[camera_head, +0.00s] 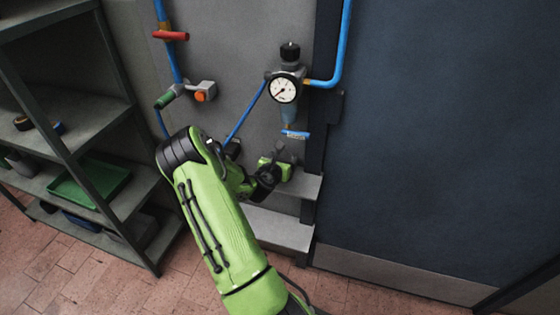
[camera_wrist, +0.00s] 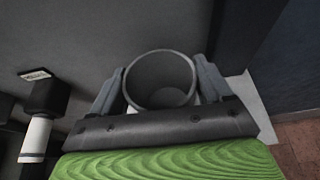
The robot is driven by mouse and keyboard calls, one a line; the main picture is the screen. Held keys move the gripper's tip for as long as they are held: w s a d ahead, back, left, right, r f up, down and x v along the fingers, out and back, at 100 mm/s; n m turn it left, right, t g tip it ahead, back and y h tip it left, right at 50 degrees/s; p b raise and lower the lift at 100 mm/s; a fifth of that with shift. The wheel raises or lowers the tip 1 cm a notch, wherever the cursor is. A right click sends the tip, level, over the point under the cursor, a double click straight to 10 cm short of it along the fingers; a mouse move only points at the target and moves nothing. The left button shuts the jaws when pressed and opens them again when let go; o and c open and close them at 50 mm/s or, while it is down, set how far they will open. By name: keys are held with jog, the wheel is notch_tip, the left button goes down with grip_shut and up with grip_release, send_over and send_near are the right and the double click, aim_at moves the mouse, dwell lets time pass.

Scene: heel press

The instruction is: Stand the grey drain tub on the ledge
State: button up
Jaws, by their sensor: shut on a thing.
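The grey drain tub (camera_wrist: 162,78) is a round open cup, seen from above in the wrist view with its mouth facing up and its inside empty. My gripper (camera_wrist: 160,88) is shut on it, one grey finger on each side. In the head view my gripper (camera_head: 281,157) is beside the wall, below the gauge unit. The pale grey ledge (camera_head: 306,186) shows just below and right of it, and its edge shows right of the fingers in the wrist view (camera_wrist: 251,98). I cannot tell whether the tub touches the ledge; my gripper hides its base.
A pressure gauge (camera_head: 285,90) with a bowl hangs above, with a blue-handled valve (camera_head: 295,133) under it. A lower pale step (camera_head: 282,231) lies below the ledge. A dark post stands close right. Shelving with a green tray (camera_head: 88,184) is at left.

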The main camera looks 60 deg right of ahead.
jog(key=o, duration=0.9)
jog(key=shift+w+f, duration=0.15)
jog(key=shift+w, duration=0.15)
jog(key=shift+s, duration=0.1)
jog(key=shift+a+r, duration=0.25)
jog(key=shift+a, duration=0.05)
jog(key=w+a+r+m+t+y, duration=0.1)
jog(key=a+r+m+y, duration=0.3)
jog(key=a, duration=0.5)
jog(key=w+a+r+m+y, duration=0.1)
jog(key=a+r+m, duration=0.2)
jog(key=a+m, duration=0.5)
jog(key=w+a+r+m+t+y, duration=0.1)
jog(key=a+r+m+y, duration=0.25)
jog(key=a, duration=0.75)
jog(key=s+a+r+m+y, duration=0.1)
jog(key=s+a+r, duration=0.2)
jog(key=a, duration=0.3)
jog(key=s+a+r+m+t+y, duration=0.1)
jog(key=s+a+r+m+y, duration=0.1)
jog(key=a, duration=0.4)
jog(key=s+a+r+m+y, duration=0.1)
jog(key=s+a+r+y, duration=0.1)
jog(key=s+a+r, duration=0.3)
jog(key=shift+a+r, duration=0.3)
jog(key=shift+a, duration=0.8)
